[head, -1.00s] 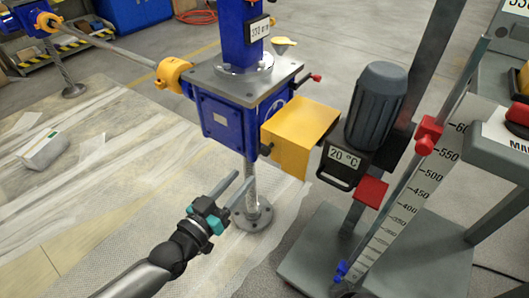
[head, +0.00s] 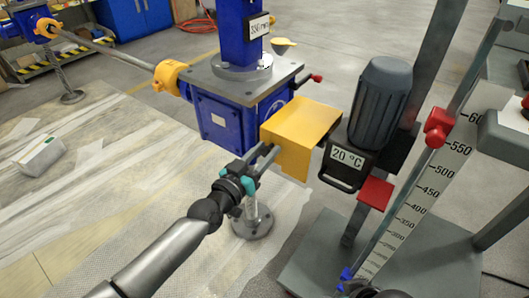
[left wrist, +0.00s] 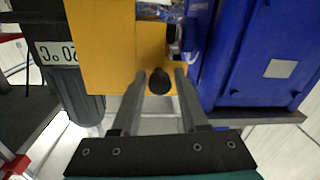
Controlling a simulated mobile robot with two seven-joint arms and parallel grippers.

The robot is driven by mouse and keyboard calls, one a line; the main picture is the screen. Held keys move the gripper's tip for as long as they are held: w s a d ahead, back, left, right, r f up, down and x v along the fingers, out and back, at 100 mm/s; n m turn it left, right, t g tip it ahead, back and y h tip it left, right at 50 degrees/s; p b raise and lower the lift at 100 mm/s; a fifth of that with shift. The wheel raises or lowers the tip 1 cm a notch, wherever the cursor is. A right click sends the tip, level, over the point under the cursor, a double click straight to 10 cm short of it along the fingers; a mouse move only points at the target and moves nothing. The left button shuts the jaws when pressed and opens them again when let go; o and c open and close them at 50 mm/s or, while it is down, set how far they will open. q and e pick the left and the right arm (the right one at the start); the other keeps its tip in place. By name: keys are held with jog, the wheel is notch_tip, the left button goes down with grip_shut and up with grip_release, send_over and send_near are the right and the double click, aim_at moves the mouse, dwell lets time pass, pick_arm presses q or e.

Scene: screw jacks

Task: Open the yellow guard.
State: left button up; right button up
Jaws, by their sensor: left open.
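The yellow guard (head: 302,128) is a box-shaped cover on the right side of the blue jack housing (head: 222,120), beside the grey motor. In the left wrist view the guard (left wrist: 100,45) fills the upper middle, next to the blue housing (left wrist: 250,55). A black round knob (left wrist: 160,81) shows at the guard's lower edge. My left gripper (head: 271,152) is at the guard's near left edge. Its open fingers (left wrist: 160,75) lie on either side of the knob, with small gaps visible. The knob is hidden by the gripper in the head view. My right gripper is not seen.
The grey motor (head: 380,105) and a 20 °C display (head: 347,158) stand just right of the guard. A red block (head: 375,193) and a scale (head: 425,190) are farther right. A screw with a round foot (head: 253,222) hangs below the housing.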

pick_arm(q)
jog(key=shift+c, duration=0.3)
grip_shut()
dwell(1.1)
